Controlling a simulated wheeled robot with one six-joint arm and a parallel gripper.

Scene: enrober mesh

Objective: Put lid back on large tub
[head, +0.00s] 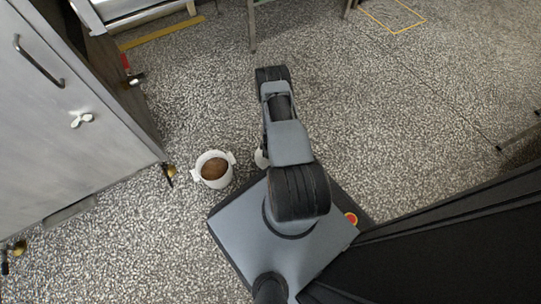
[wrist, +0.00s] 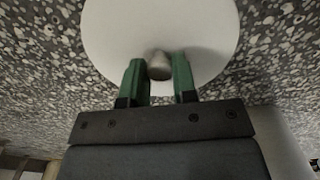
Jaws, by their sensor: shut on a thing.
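The large tub (head: 214,170) is white with side handles and stands open on the floor, left of my base in the head view. Brown contents show inside it. In the wrist view the white round lid (wrist: 115,35) has a knob (wrist: 159,66) at its near side. My gripper (wrist: 158,75) has green fingers, shut on that knob. In the head view my arm hides the gripper, and only a white edge of the lid (head: 261,157) shows beside the arm, to the right of the tub and apart from it.
A grey cabinet on casters (head: 75,110) stands left of the tub. A dark panel (head: 440,245) is at the lower right. Metal legs (head: 251,28) stand at the top. Speckled floor (head: 400,130) is clear to the right of my arm.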

